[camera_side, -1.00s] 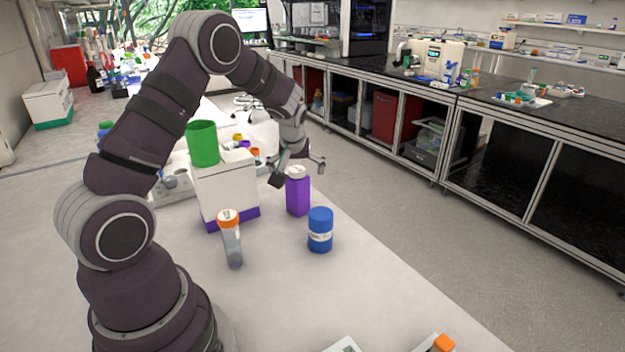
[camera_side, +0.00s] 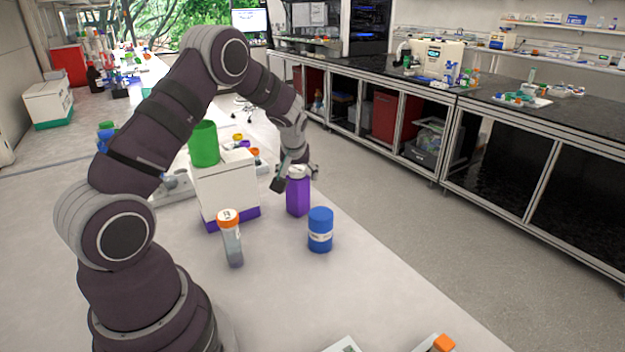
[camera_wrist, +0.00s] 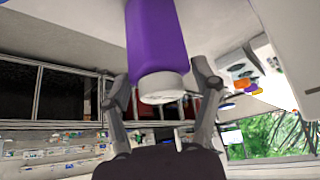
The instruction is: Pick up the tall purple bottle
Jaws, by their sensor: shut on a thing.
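The tall purple bottle (camera_side: 298,197) with a white cap stands upright on the white bench in the side view. In the wrist view the purple bottle (camera_wrist: 155,40) fills the top middle, its white cap pointing toward the camera. My gripper (camera_side: 294,180) is at the bottle's upper part, one finger on each side. In the wrist view my gripper (camera_wrist: 162,88) has its fingers around the bottle near the cap, shut on it. The bottle's base appears to rest on the bench.
A blue bottle (camera_side: 320,230) stands just in front of the purple one. A tube with an orange cap (camera_side: 231,238) stands to the left. A white box (camera_side: 226,188) with a green cup (camera_side: 204,144) on top is close by on the left. The bench edge is near on the right.

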